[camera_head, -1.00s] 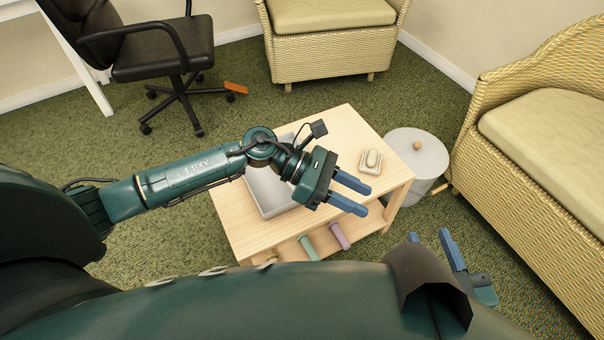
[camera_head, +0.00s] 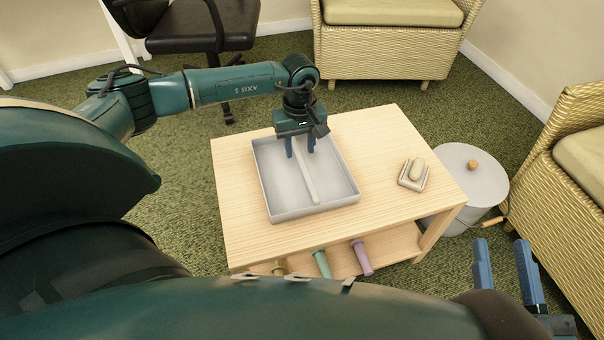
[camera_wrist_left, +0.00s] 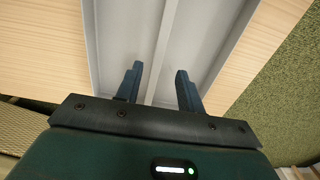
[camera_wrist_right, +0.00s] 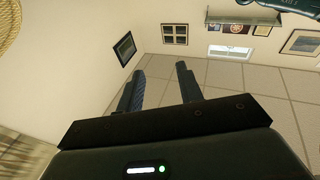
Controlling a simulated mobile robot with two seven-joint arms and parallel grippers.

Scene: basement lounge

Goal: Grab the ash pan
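The ash pan looks to be the grey rectangular tray (camera_head: 279,186) with a low divider down its middle, lying flat on a light wooden table (camera_head: 385,135). My left gripper (camera_head: 300,153) points down at the pan's far part, open and empty. In the left wrist view its fingers (camera_wrist_left: 159,72) are apart, one on each side of the divider, with the pan (camera_wrist_left: 118,40) below them. I cannot tell whether the fingertips touch it. My right gripper (camera_head: 501,245) is open and empty at the lower right; its fingers also show in the right wrist view (camera_wrist_right: 160,72).
A small dish with an oval bar (camera_head: 413,175) sits on the table's right. A grey lidded bin (camera_head: 468,175) stands beside the table. Coloured rolls (camera_head: 362,257) lie on the lower shelf. Wicker seats (camera_head: 388,55) and an office chair (camera_head: 200,25) stand around.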

